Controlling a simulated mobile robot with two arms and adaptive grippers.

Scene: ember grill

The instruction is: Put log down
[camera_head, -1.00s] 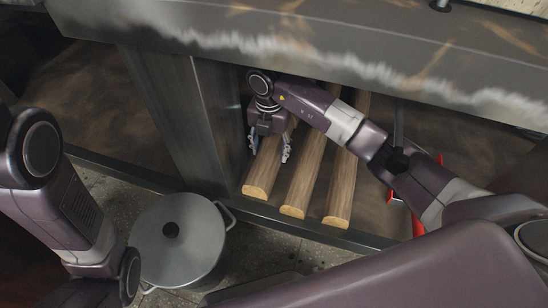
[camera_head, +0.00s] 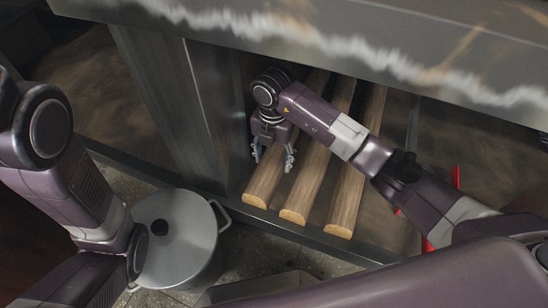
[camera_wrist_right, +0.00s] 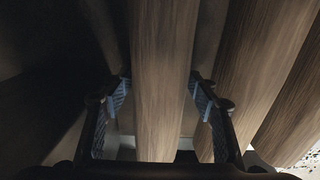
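Three logs lie side by side on the shelf under the grill: a left log (camera_head: 262,186), a middle log (camera_head: 308,184) and a right log (camera_head: 347,190). My right gripper (camera_head: 272,161) reaches in from the right and points down over the left log. In the right wrist view its fingers (camera_wrist_right: 160,100) are spread, one on each side of a log (camera_wrist_right: 163,60), with visible gaps between pads and wood. My left arm is at the left of the head view, but its gripper is outside the picture.
The grill's metal edge (camera_head: 330,40) overhangs the shelf, and a metal post (camera_head: 185,100) stands left of the logs. A lidded pot (camera_head: 180,255) is on the floor in front. A red object (camera_head: 428,243) is partly hidden behind my right arm.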

